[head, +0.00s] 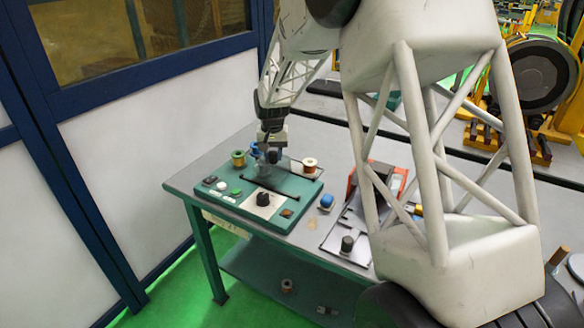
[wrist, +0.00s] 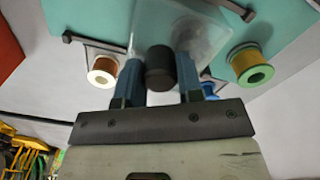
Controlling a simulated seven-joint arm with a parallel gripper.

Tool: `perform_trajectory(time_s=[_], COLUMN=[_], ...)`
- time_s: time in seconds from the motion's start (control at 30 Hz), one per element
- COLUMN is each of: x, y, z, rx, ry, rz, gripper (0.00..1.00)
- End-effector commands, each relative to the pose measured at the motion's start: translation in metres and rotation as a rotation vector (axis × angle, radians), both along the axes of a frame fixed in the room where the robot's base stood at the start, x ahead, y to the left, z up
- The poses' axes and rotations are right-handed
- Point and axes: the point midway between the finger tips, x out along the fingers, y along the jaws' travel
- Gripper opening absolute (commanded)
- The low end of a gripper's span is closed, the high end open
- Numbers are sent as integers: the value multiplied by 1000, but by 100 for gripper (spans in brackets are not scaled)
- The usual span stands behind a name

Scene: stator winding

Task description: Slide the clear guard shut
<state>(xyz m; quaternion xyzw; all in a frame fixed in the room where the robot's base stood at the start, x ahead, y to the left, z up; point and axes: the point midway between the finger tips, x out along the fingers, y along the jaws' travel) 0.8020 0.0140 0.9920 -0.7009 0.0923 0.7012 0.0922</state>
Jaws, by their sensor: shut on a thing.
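The clear guard (wrist: 205,30) is a see-through panel over the teal machine top (wrist: 95,14) in the wrist view. A dark round knob (wrist: 159,68) at the guard's edge sits between the two blue fingers of my gripper (wrist: 160,84), which is shut on it. In the head view my gripper (head: 271,153) is low over the back of the teal machine top (head: 233,204). The guard is hard to make out there, and the knob's contact with the fingers is too small to tell.
A green-rimmed spool (head: 238,158) stands left of my gripper and a copper spool (head: 309,165) right of it. A dark bar (head: 268,190) lies in front.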

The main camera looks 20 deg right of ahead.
Motion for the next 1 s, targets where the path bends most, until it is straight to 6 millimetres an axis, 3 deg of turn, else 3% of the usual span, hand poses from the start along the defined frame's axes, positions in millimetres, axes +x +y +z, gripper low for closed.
perform_trajectory(time_s=[0.87,0.9,1.0], x=[22,21,21], y=[22,22,21], z=[0,0,0], rx=[0,0,0], ry=[-1,-1,-1], rz=[1,0,0], gripper=[21,40,55])
